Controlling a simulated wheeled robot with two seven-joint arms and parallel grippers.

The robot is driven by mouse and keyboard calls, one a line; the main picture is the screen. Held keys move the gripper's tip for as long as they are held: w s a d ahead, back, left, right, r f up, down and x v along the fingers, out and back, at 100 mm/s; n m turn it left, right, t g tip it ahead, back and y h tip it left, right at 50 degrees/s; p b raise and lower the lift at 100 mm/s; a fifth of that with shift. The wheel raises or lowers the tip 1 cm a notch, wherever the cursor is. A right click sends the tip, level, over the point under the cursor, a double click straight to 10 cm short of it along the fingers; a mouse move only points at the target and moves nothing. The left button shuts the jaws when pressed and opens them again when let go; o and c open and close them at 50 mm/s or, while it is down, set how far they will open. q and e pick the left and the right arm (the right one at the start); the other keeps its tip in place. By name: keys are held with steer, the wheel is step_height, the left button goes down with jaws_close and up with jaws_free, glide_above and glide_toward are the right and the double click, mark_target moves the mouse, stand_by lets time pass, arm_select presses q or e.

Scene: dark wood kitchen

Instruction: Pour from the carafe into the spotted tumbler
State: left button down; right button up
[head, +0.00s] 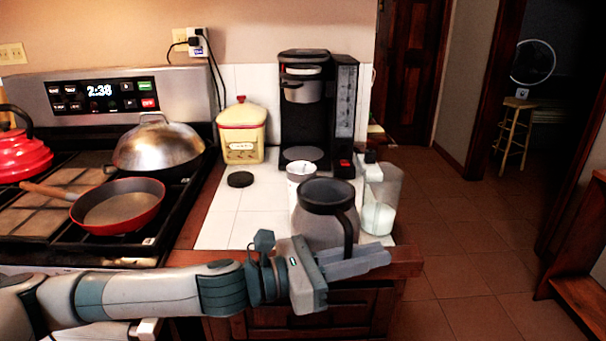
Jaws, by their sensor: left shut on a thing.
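The carafe (322,229) is a clear grey jug with a dark lid and a black handle, near the front edge of the white tiled counter. It looks upright. My left gripper (372,257) reaches in from the left, shut on the carafe at the lower end of its handle; the fingers hide part of its lower body. A small pale cup, likely the spotted tumbler (299,169), stands just behind the carafe, which hides its lower part. Its spots are too small to make out clearly. My right gripper is not in view.
A clear container with white contents (378,217) stands close right of the carafe. A coffee maker (306,115) and a yellow canister (241,136) stand behind. A black lid (240,179) lies left. A red pan (117,206) is on the stove. The tiles left of the carafe are clear.

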arm_select(q)
steer(key=shift+f+m, duration=0.3)
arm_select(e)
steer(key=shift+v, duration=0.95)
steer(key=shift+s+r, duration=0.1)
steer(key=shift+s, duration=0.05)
arm_select(q)
steer(key=shift+r, duration=0.15)
